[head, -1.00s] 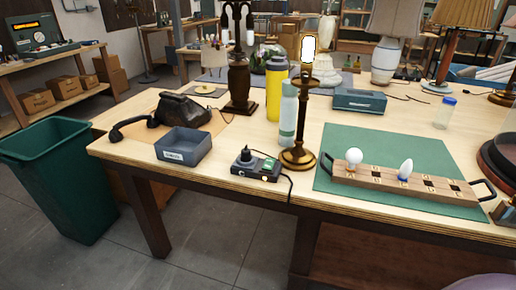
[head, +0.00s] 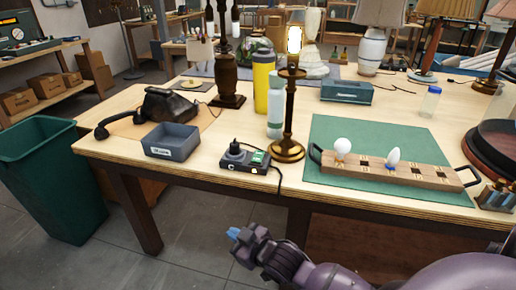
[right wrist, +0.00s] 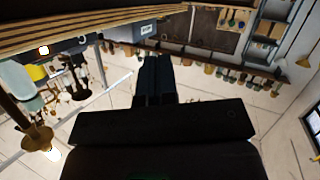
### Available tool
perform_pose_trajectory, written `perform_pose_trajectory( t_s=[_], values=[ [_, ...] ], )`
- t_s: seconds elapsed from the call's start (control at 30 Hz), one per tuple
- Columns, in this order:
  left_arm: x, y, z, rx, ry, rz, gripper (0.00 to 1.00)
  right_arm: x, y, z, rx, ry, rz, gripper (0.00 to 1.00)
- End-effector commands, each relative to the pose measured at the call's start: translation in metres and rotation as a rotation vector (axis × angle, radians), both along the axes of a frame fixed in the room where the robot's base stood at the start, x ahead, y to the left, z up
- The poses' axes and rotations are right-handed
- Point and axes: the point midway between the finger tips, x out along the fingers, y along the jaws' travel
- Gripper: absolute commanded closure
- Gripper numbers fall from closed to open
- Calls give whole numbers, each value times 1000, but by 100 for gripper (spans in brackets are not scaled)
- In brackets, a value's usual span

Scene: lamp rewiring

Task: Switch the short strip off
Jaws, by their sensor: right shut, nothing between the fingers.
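The short strip (head: 245,160) is a small dark power block near the table's front edge, left of the brass lamp (head: 288,115). A black plug (head: 234,148) stands on its left end, with a green part (head: 258,157) on the right and a small amber light (head: 254,170) at the front. The lamp's bulb is lit. My right gripper (head: 235,234) is shut and empty, in front of and below the table edge, apart from the strip. Its dark fingers (right wrist: 155,75) also show in the right wrist view. My left gripper is out of view.
A grey bin box (head: 172,140) and a black telephone (head: 168,104) are left of the strip. A pale bottle (head: 275,112) stands behind it. A wooden bulb rack (head: 400,170) lies on the green mat (head: 340,130). A green waste bin (head: 50,180) is at left.

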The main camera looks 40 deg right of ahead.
Motion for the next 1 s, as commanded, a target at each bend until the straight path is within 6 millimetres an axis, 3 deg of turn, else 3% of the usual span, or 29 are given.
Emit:
perform_pose_trajectory(
  t_s=[0.03, 0.1, 0.3, 0.57, 0.77, 0.87, 1.0],
  values=[
    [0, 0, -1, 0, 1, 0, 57, 21, 7, 14, -20, -28, 38, 100],
    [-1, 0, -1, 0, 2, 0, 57, 43, 16, 29, -42, -52, 81, 100],
    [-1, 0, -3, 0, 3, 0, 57, 102, 36, 70, -121, -84, 192, 100],
    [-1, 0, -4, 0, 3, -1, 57, 171, 40, 119, -266, -50, 277, 100],
    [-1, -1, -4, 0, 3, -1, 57, 220, 17, 158, -399, 44, 275, 100],
    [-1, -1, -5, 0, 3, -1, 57, 242, -6, 179, -466, 118, 250, 100],
    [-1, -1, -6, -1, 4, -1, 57, 264, -53, 209, -546, 263, 186, 100]
  ],
)
